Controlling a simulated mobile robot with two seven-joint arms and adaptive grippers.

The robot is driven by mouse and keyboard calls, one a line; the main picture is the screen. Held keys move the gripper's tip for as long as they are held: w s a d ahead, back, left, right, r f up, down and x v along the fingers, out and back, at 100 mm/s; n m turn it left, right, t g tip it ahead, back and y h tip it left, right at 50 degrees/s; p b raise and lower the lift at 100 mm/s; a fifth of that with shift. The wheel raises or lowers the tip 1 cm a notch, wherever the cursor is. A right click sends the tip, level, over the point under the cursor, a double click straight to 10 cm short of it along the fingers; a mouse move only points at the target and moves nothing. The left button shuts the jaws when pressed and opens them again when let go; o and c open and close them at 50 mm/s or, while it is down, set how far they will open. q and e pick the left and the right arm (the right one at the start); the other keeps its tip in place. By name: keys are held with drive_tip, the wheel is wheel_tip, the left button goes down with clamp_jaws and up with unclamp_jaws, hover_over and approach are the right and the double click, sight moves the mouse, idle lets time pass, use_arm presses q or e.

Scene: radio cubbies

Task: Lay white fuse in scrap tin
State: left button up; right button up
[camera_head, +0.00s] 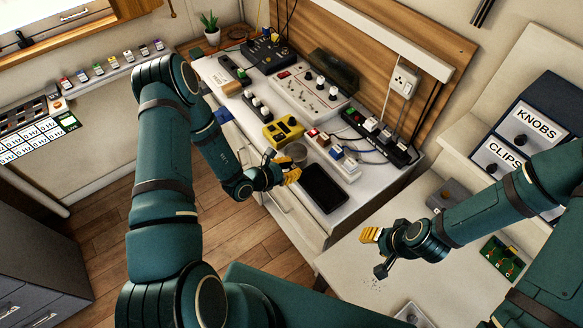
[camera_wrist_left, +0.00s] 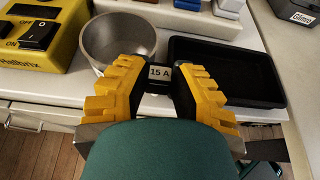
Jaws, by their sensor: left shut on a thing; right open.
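My left gripper (camera_head: 283,174) is shut on a small fuse (camera_wrist_left: 160,74). Its white face reads "15 A" between the yellow fingers in the left wrist view; the fingers hide much of its body. The round grey metal tin (camera_head: 297,153) stands on the white bench just beyond the gripper. In the left wrist view the tin (camera_wrist_left: 118,40) is open, beyond and left of the fuse; the part of its inside that shows looks empty. My right gripper (camera_head: 376,254) is open and empty above the lower white surface at the right.
A black tray (camera_head: 324,188) lies right of the tin. A yellow switch box (camera_head: 283,131) stands left of it. White sockets (camera_head: 342,163) and a power strip (camera_head: 381,134) with cables are behind. A green circuit board (camera_head: 502,257) lies at the right.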

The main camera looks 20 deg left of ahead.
use_arm(q)
drive_tip(key=shift+f, duration=0.15)
drive_tip(key=o, duration=0.8)
